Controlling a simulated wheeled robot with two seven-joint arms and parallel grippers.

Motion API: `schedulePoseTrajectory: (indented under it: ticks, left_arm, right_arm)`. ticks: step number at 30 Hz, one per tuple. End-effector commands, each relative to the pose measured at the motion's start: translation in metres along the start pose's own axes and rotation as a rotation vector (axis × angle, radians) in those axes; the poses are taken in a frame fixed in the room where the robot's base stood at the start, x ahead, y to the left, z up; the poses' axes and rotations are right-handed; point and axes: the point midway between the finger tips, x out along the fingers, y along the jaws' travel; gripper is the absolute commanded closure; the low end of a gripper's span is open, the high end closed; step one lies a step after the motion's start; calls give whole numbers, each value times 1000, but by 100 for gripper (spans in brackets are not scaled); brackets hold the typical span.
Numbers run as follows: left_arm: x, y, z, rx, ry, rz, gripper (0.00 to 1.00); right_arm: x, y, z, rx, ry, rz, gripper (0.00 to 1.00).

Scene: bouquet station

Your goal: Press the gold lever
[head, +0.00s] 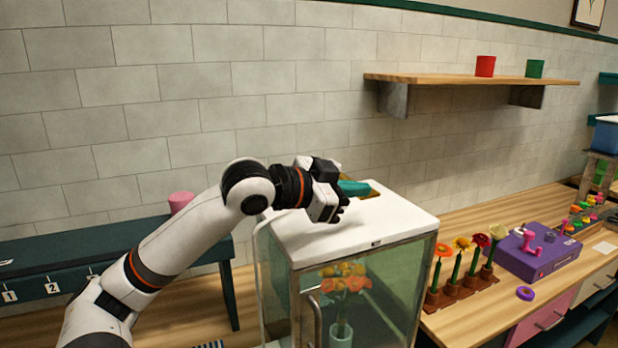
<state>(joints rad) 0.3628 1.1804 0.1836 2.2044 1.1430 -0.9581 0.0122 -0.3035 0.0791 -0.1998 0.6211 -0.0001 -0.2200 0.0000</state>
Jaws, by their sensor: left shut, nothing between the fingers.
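My left gripper (338,213) is over the white top of the glass-fronted cabinet (400,213). It is shut, with nothing seen between its fingers. Just behind it is a teal piece (355,188) with a gold-brown edge (375,189) beside it, on the cabinet top and partly hidden by the gripper. I cannot make out a clear gold lever; it may be hidden behind the gripper. I cannot tell whether the fingers touch anything. My right gripper is not in view.
The cabinet holds a vase (341,332) of orange flowers. To its right stand several potted flowers (459,272) and a purple box (537,257) with pink knobs. A pink cup (181,201) stands left.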

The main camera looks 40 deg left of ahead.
Motion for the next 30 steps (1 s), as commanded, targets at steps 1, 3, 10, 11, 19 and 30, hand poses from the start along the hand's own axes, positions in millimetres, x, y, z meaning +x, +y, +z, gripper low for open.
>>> schedulePoseTrajectory:
  ticks: [1,3,10,11,19,30]
  left_arm:
    - [-4,-3,-9,1,4,0,100]
    - [-12,-4,-9,3,4,0,100]
    - [-44,-3,-8,3,0,0,100]
    - [-49,-3,-8,2,-1,1,100]
    - [-84,-1,-4,2,-2,0,100]
    - [-92,-1,-3,2,0,-1,100]
  right_arm:
    - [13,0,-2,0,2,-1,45]
    - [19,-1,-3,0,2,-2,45]
    - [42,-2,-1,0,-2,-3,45]
    - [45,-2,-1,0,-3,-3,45]
    - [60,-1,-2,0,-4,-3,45]
    - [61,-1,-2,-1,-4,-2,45]
